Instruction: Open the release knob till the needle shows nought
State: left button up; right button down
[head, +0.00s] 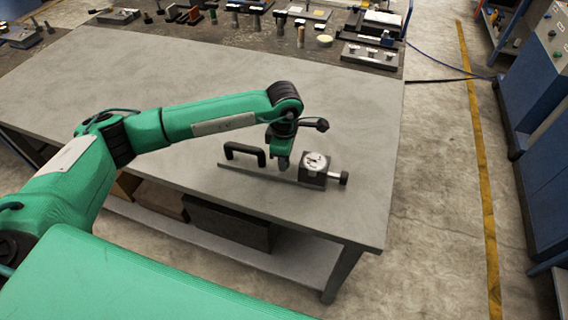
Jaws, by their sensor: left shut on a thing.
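A narrow grey bar device (230,168) lies on the table near its right front edge. A black arched handle (245,149) stands at its left end. A dark block at its right end carries a round white dial (315,161); the needle's reading is too small to tell. A black knob (343,178) sticks out from the block's right side. My left gripper (282,163) points down at the bar between handle and dial, apart from the black knob. It is shut on a part of the device, but its fingertips and that part are hard to make out. My right gripper is not in view.
The grey table (150,80) is bare around the device, with its right edge close by. Several tools and blocks stand on a dark surface at the back. Boxes (232,222) sit on the shelf below. Blue cabinets (535,110) stand at the right.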

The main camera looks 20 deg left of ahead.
pick_arm(q)
jog(key=shift+f+n+b, duration=0.2)
jog(key=shift+n+b, duration=0.5)
jog(key=shift+n, duration=0.3)
jog(key=shift+n+b, duration=0.35)
jog(key=shift+n, duration=0.15)
jog(key=shift+n+b, duration=0.3)
jog(key=shift+n, duration=0.1)
jog(key=shift+r+n+b, duration=0.2)
jog(key=shift+n+b, duration=0.95)
jog(key=shift+n, duration=0.65)
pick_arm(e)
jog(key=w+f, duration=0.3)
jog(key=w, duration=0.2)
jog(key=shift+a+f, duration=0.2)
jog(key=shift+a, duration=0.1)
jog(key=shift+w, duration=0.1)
pick_arm(q)
jog(key=o, duration=1)
jog(key=shift+r, duration=0.15)
